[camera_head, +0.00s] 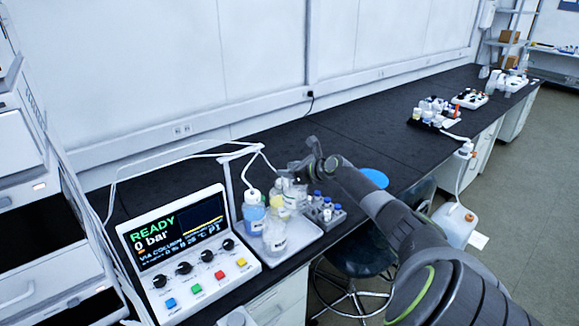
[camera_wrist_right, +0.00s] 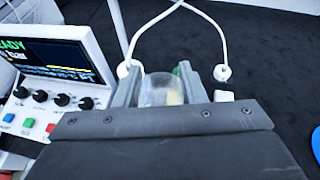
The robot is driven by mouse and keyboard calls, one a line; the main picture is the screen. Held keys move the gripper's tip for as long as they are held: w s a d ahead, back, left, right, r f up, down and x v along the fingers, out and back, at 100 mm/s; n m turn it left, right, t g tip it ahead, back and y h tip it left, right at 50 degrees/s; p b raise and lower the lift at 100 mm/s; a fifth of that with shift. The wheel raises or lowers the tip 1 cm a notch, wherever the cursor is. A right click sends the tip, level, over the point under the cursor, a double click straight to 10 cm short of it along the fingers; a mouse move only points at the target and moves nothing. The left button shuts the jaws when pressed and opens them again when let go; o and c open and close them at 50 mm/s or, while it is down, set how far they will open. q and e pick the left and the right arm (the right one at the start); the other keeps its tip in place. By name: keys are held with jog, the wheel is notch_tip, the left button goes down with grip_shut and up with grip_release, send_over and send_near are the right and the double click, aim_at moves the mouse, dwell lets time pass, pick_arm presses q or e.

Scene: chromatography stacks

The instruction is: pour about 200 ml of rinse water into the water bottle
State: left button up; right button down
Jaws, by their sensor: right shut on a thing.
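My right gripper (camera_head: 300,182) is over the back of the white tray (camera_head: 299,250), among the bottles. In the right wrist view its fingers (camera_wrist_right: 160,88) are shut on a clear, see-through vessel (camera_wrist_right: 158,92). In the head view the arm and nearby bottles partly hide this vessel. A bottle with blue liquid and a white cap (camera_head: 253,214) stands at the tray's left. A clear bottle with a label (camera_head: 274,237) stands at its front. I cannot read which label says water. I see no stream of liquid. My left gripper is not in view.
A control panel (camera_head: 190,247) showing READY and 0 bar stands left of the tray. A rack of blue-capped vials (camera_head: 326,213) is at the tray's right. White tubing (camera_head: 190,150) loops above. The black bench (camera_head: 370,135) is clear behind the arm.

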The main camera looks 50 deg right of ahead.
jog(key=shift+w+a+f, duration=0.25)
jog(key=shift+a+f, duration=0.05)
jog(key=shift+f, duration=0.25)
jog(key=shift+a+f+n, duration=0.15)
jog(key=shift+f+n, duration=0.15)
jog(key=shift+f, duration=0.1)
jog(key=shift+a+f+h, duration=0.3)
jog(key=shift+f+h, duration=0.1)
jog(key=shift+f, duration=0.2)
jog(key=shift+a+r+n+p, duration=0.1)
jog(key=shift+r+n+p, duration=0.05)
jog(key=shift+n+p, duration=0.2)
jog(key=shift+w+a+r+n+h+p, duration=0.1)
jog(key=shift+a+n+h+p, duration=0.45)
jog(key=shift+p, duration=0.7)
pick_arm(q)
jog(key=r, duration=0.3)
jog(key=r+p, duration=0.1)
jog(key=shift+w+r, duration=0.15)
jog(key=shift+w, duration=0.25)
pick_arm(e)
jog(key=shift+a, duration=0.15)
